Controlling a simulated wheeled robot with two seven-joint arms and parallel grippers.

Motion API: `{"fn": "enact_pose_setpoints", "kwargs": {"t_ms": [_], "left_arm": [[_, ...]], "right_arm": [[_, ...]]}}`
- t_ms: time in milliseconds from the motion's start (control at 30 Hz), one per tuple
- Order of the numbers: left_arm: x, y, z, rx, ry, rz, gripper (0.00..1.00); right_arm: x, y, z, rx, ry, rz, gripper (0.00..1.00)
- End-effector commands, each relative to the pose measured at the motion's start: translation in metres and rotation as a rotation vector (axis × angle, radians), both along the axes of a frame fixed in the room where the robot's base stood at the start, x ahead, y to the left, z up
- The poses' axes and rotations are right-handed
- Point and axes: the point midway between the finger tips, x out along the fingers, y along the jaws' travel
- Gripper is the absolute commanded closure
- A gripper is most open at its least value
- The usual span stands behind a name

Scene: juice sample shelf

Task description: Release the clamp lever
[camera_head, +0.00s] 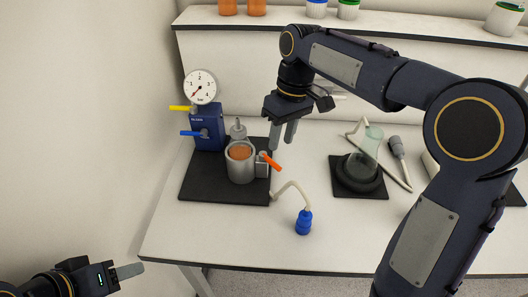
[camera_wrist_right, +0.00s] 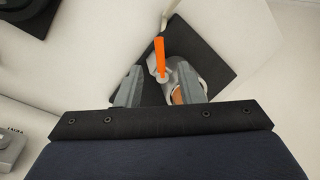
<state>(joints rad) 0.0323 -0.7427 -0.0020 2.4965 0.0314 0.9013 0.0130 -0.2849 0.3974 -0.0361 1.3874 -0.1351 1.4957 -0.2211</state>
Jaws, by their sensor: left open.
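The orange clamp lever (camera_head: 270,161) sticks out from a small metal bracket on the right side of a grey metal cup (camera_head: 240,170) holding something orange-brown. In the right wrist view the lever (camera_wrist_right: 159,55) points up the picture, from a pivot beside the cup. My right gripper (camera_head: 282,146) hangs above and slightly right of the lever, fingers down. In the right wrist view its fingers (camera_wrist_right: 160,92) are apart, with the lever's pivot beyond the gap and nothing visibly held. My left gripper (camera_head: 130,270) is low at the left, off the table and away from the cup.
The cup stands on a black mat (camera_head: 197,184) beside a blue unit (camera_head: 207,130) with a dial gauge (camera_head: 202,87). A hose ends in a blue fitting (camera_head: 304,224). A glass vessel (camera_head: 371,140) in a black holder (camera_head: 358,174) stands right. The front table strip is clear.

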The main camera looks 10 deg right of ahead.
Motion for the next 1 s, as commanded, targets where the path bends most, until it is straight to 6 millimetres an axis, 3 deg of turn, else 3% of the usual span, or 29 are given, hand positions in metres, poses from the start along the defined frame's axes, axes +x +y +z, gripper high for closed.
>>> {"fn": "enact_pose_setpoints", "kwargs": {"t_ms": [333, 733, 1000], "left_arm": [[0.0, 0.0, -0.002, 0.0, 0.0, 0.0, 0.48], [0.0, 0.0, -0.002, 0.0, 0.0, 0.0, 0.48], [0.0, 0.0, -0.002, 0.0, 0.0, 0.0, 0.48]], "right_arm": [[-0.006, 0.008, -0.053, 0.0, 0.003, -0.003, 0.66], [-0.007, 0.01, -0.064, 0.001, 0.0, -0.003, 0.66], [-0.007, 0.01, -0.064, 0.001, 0.0, -0.003, 0.98]]}}
